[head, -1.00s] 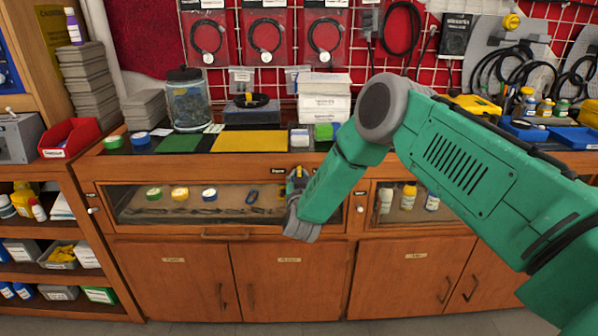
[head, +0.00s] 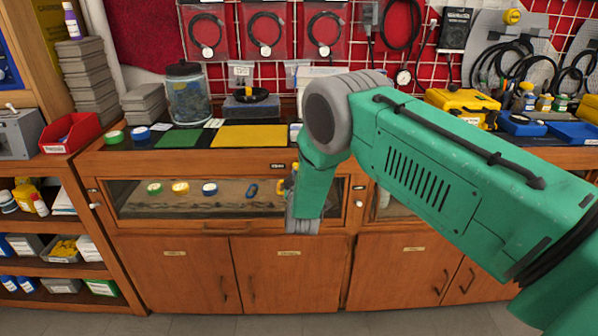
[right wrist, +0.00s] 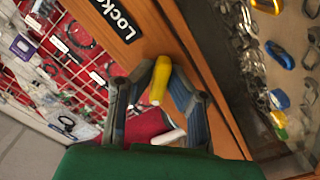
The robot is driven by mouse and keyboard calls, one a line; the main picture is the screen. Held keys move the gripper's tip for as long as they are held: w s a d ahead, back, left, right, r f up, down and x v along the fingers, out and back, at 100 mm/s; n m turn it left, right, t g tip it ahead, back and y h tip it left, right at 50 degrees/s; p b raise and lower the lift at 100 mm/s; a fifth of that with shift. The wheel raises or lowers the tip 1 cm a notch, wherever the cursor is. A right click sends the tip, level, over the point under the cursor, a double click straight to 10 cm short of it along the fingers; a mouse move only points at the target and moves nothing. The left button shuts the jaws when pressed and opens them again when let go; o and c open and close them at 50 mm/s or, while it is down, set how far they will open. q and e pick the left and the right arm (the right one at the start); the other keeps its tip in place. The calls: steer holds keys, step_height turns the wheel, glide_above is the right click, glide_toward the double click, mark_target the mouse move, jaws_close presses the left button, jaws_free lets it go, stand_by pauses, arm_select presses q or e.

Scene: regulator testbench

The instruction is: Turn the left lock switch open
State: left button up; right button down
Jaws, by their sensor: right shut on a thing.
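A yellow lever-like switch (right wrist: 160,82) stands beside a label beginning "Lock" (right wrist: 115,18) in the right wrist view. My right gripper (right wrist: 161,74) is shut on this switch, its two dark fingers on either side of it. In the head view a little yellow (head: 281,187) shows at the left edge of my right gripper, at the upper right part of the glass-fronted display case (head: 225,234). My wrist hides most of the switch there. My left gripper is not in view.
My green right arm covers the right side of the counter. A green mat (head: 178,139) and a yellow mat (head: 249,136) lie on the countertop above the case. A white knob (head: 96,205) is on the case's left side. A red bin (head: 69,133) stands at left.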

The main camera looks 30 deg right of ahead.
steer(key=shift+s+a+f+n, duration=0.2)
steer(key=shift+f+n, duration=0.1)
steer(key=shift+f, duration=0.2)
steer(key=c, duration=1.7)
jaws_free()
steer(key=shift+o, duration=0.6)
steer(key=shift+r, duration=0.25)
steer(key=v, duration=1.2)
steer(key=shift+d, duration=0.1)
